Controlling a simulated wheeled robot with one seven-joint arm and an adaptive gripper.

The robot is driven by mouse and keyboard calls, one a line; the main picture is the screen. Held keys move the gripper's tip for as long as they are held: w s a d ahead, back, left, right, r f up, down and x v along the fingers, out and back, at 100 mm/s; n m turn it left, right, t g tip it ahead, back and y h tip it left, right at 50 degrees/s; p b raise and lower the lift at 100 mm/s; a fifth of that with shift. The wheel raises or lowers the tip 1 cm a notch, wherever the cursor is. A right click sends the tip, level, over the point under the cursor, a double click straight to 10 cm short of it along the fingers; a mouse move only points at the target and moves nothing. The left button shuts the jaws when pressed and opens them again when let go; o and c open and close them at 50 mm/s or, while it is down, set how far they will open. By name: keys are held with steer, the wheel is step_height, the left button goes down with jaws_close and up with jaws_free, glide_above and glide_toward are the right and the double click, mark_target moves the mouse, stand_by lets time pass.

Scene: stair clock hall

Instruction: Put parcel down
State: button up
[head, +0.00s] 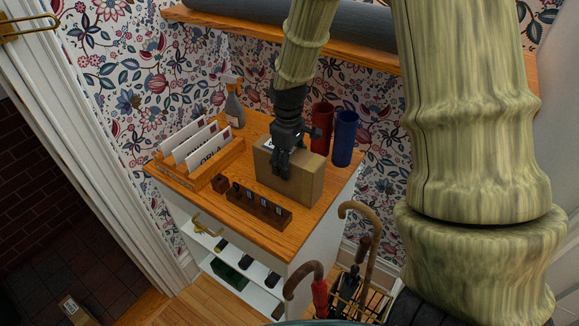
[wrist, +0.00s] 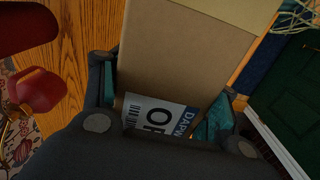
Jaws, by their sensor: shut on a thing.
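The parcel (head: 302,184) is a brown cardboard box, upright over the right part of the wooden cabinet top (head: 278,238). My gripper (head: 284,158) reaches down from above and is shut on its upper part. In the wrist view, the parcel (wrist: 190,55) lies between the two teal-padded fingers of my gripper (wrist: 165,108). A white label with a barcode and partly hidden letters shows on the box there. I cannot tell whether the parcel's bottom touches the cabinet top.
A dark slotted block (head: 258,205) lies in front of the parcel. Red (head: 321,128) and blue (head: 345,138) cups stand right. Canes (head: 357,240) rise beside the cabinet.

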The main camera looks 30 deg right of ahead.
steer(key=shift+w+d+f+p, duration=0.15)
steer(key=shift+f+p, duration=0.3)
steer(key=shift+f, duration=0.75)
steer(key=shift+f, duration=0.25)
steer(key=o, duration=1.4)
steer(key=shift+r, duration=0.1)
steer(key=shift+r+b, duration=1.3)
steer(key=shift+r, duration=4.8)
